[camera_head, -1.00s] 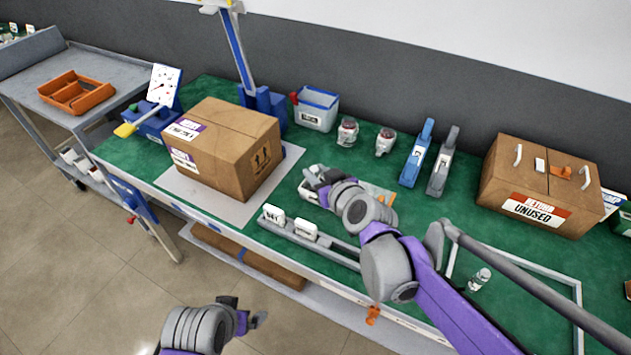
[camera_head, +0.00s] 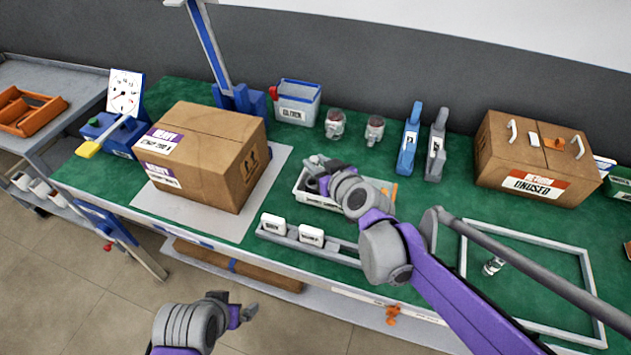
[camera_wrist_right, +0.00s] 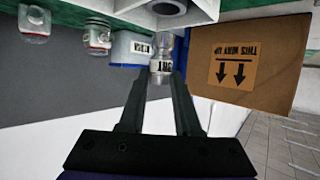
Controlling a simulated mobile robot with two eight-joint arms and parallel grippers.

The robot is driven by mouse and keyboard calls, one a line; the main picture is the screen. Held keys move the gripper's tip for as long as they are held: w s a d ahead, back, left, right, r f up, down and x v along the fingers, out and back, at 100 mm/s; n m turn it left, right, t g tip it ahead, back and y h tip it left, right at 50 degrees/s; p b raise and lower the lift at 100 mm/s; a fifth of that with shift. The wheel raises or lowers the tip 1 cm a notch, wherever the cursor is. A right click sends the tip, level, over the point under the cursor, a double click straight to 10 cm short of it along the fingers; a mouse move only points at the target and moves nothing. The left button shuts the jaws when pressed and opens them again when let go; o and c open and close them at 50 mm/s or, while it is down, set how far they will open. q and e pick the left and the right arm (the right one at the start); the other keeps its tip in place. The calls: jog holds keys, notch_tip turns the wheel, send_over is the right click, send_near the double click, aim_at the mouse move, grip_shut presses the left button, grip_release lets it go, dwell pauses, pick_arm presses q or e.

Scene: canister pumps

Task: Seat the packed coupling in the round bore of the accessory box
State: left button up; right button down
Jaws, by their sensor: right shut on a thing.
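The accessory box (camera_head: 318,201) is a low white tray in the middle of the green bench. My right gripper (camera_head: 318,172) is over its left part, and the arm hides much of the inside. In the right wrist view, the right gripper (camera_wrist_right: 160,78) is shut on the coupling (camera_wrist_right: 161,58), a small silvery cylinder with a pale printed label. A grey ring around a round bore (camera_wrist_right: 168,8) shows at the top edge, close beyond the coupling; I cannot tell whether they touch. My left gripper (camera_head: 236,306) is open and empty in front of the bench.
A large carton (camera_head: 205,155) stands left of the box. A grey rail (camera_head: 335,250) with white blocks lies in front. Two clear jars (camera_head: 335,124) stand behind. A small bottle-like piece (camera_head: 494,266) is inside a white frame (camera_head: 540,235) at right, where the bench is mostly free.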

jog(key=shift+f+b, duration=0.6)
jog(key=shift+f, duration=2.2)
jog(key=shift+f, duration=0.15)
jog(key=c, duration=0.6)
grip_release()
jog(key=shift+r, duration=0.2)
jog(key=shift+s+d+r, duration=0.15)
jog(key=shift+s, duration=0.15)
jog(key=p+v, duration=0.2)
jog(key=v, duration=0.9)
